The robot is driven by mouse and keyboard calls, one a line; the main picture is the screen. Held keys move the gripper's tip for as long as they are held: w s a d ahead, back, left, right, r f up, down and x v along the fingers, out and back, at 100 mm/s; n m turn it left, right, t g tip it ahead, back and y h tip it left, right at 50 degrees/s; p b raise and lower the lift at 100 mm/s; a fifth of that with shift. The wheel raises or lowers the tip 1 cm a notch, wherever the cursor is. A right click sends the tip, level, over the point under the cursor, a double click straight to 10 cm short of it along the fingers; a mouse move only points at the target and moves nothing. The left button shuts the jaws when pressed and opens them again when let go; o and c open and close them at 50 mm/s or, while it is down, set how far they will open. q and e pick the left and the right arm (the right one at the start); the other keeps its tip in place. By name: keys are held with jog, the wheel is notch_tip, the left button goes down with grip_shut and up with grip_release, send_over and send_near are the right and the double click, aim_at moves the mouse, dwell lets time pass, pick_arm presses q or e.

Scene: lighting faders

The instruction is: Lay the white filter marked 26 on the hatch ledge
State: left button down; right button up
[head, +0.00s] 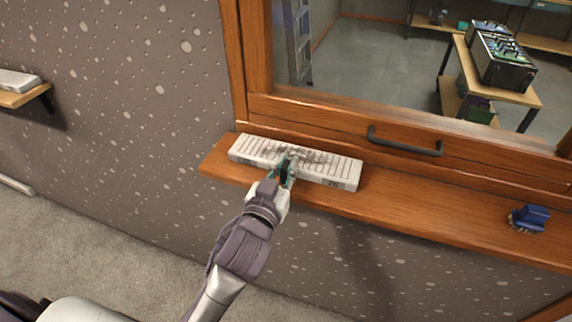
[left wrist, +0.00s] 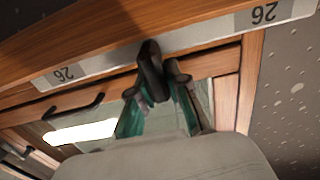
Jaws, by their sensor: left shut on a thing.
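The white filter (head: 340,173) is a long ribbed slab with grey smudges on its middle and a 26 on its near side. It lies flat over the left part of the wooden hatch ledge (head: 430,211), along the window frame; whether it fully rests on the wood is hard to tell. The left wrist view shows its edge (left wrist: 215,32) with a 26 near each end, against the ledge (left wrist: 70,38). My left gripper (head: 287,168) is shut on the middle of the filter's near edge; its fingers (left wrist: 163,66) hide a little of it. My right gripper is not in view.
A blue clip-like object (head: 529,218) sits at the ledge's right. The hatch has a dark handle (head: 404,142) just behind the ledge. A small wall shelf (head: 24,95) at far left holds another white slab (head: 15,80). The ledge between filter and blue object is clear.

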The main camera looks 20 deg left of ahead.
pick_arm(q)
jog(key=shift+f, duration=0.15)
jog(key=c, duration=1.2)
grip_release()
jog(key=shift+o, duration=0.2)
jog(key=shift+r, duration=0.2)
jog(key=shift+s+f, duration=0.1)
jog(key=shift+s, duration=0.2)
jog(key=s, duration=1.1)
jog(key=shift+s+a+b, duration=0.2)
jog(key=shift+b, duration=0.25)
